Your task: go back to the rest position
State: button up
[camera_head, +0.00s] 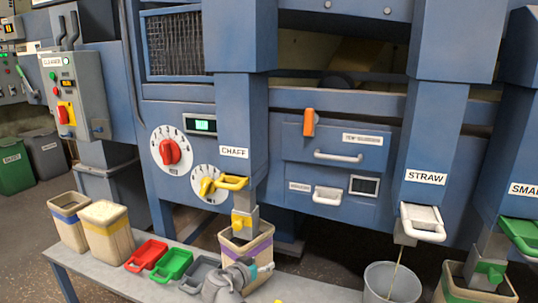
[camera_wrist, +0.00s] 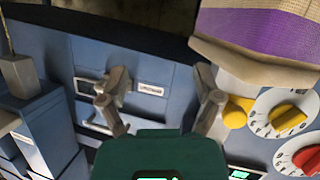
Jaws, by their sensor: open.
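My gripper (camera_head: 248,271) is low in the middle of the head view, in front of the purple-banded bin (camera_head: 235,245) under the CHAFF spout. It overlaps that bin's lower part there; I cannot tell whether they touch. In the wrist view my gripper (camera_wrist: 158,82) has its two fingers spread wide with nothing between them. Behind the gap is the blue machine front with a small label. The purple-banded bin (camera_wrist: 255,35) fills the upper right of the wrist view, which looks turned over.
A grey bench (camera_head: 90,267) carries red (camera_head: 146,255), green (camera_head: 172,265) and grey (camera_head: 200,273) trays and two bins at left. The CHAFF spout (camera_head: 238,183) has a yellow handle. A grey bucket (camera_head: 392,283) stands under the STRAW spout (camera_head: 422,222).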

jog(key=s+d+f+n+g+y, duration=0.2)
jog(key=s+d+f+g+y, duration=0.3)
jog(key=d, duration=0.5)
jog(key=s+d+f+n+g+y, duration=0.2)
jog(key=s+d+f+g+y, duration=0.1)
jog(key=s+d+f+g, duration=0.55)
notch_tip(320, 180, up, 39)
jog(key=w+d+t+p, duration=0.1)
jog(key=p, duration=3.7)
jog(key=shift+w+r+t+p, duration=0.2)
jog(key=shift+w+t+p, duration=0.1)
jog(key=shift+w+t, duration=0.05)
